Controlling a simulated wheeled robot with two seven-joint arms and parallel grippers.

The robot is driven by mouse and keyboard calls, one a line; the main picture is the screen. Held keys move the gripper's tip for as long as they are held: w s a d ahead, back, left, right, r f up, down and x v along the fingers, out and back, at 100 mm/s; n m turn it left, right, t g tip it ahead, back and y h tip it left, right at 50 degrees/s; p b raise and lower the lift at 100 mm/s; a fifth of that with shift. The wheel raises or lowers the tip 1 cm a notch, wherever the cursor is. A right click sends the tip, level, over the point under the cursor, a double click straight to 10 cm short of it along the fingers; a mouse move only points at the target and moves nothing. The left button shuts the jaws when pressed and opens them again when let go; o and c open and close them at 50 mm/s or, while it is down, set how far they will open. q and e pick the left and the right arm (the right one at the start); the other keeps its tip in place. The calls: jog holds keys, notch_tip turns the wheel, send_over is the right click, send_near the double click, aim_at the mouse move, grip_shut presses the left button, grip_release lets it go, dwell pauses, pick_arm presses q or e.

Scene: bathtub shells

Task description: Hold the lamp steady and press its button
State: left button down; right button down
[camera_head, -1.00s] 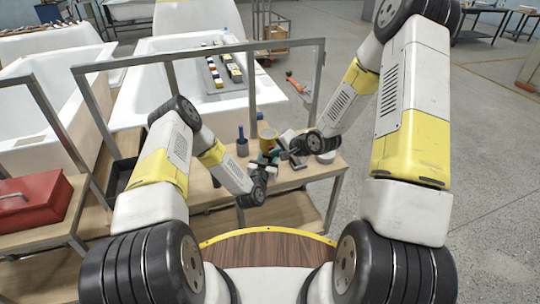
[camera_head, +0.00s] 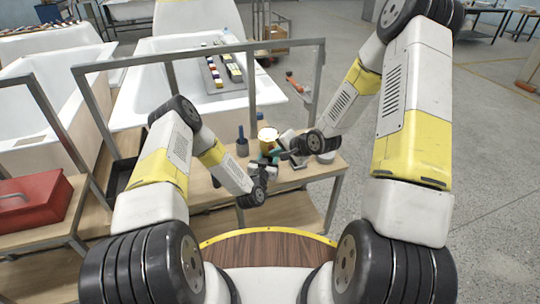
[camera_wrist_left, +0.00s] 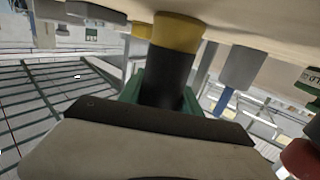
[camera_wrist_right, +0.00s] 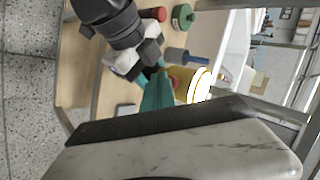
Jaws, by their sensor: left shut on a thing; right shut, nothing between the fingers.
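The lamp (camera_head: 268,135) is a yellow-headed cylinder at the work table, and its end glows bright. The glow also shows on the yellow lamp head in the right wrist view (camera_wrist_right: 190,82). In the left wrist view its dark body (camera_wrist_left: 168,75) sits between the green fingers of my left gripper (camera_wrist_left: 163,92), which is shut on it. My right gripper (camera_wrist_right: 158,92) is shut and empty, its teal fingertips close beside the lamp. I cannot tell whether they touch it. The button is hidden behind the fingers.
A blue-handled item in a grey holder (camera_head: 242,142) stands left of the lamp. A red toolbox (camera_head: 35,200) is on the table at left. A metal frame rail (camera_head: 200,55) and white bathtubs (camera_head: 185,110) are behind. Open floor lies at right.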

jog(key=shift+s+d, duration=0.1)
jog(key=shift+s, duration=0.1)
jog(key=shift+s, duration=0.15)
pick_arm(q)
jog(key=c, duration=0.7)
grip_release()
jog(key=shift+c, duration=0.2)
pick_arm(e)
jog(key=s, duration=0.1)
jog(key=s+d, duration=0.1)
jog(key=s, duration=0.3)
jog(key=shift+s+d, duration=0.25)
jog(key=shift+d, duration=0.15)
